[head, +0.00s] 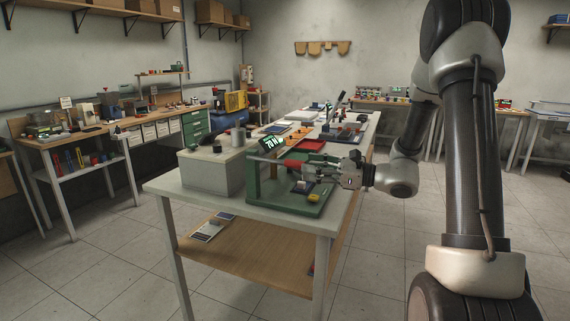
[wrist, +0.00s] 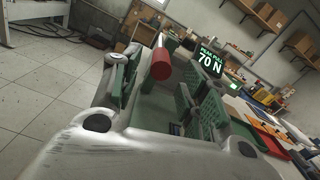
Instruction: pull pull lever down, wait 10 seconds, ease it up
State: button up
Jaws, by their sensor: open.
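The pull lever (head: 293,165) has a red grip and reaches out from a green stand (head: 252,182) on the near bench, looking roughly level. Its red grip (wrist: 161,64) also shows in the wrist view, end toward the camera. My gripper (head: 312,166) is at the grip from the right. In the wrist view my gripper (wrist: 162,92) is open, with one finger on each side of the red grip. I cannot tell whether either finger touches it. A small display (head: 272,142) behind the lever reads 70 N; the wrist view shows the same display (wrist: 210,60), labelled peak pull.
A grey box (head: 207,172) with knobs on top stands left of the stand. A red tray (head: 303,146) and other items lie farther back on the bench (head: 180,192). Small dark and yellow items (head: 303,187) lie on the green base.

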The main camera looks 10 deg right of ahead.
aim_at(282, 162)
jog(key=x, duration=0.8)
jog(key=shift+w, duration=0.1)
jog(key=shift+c, duration=0.3)
grip_shut()
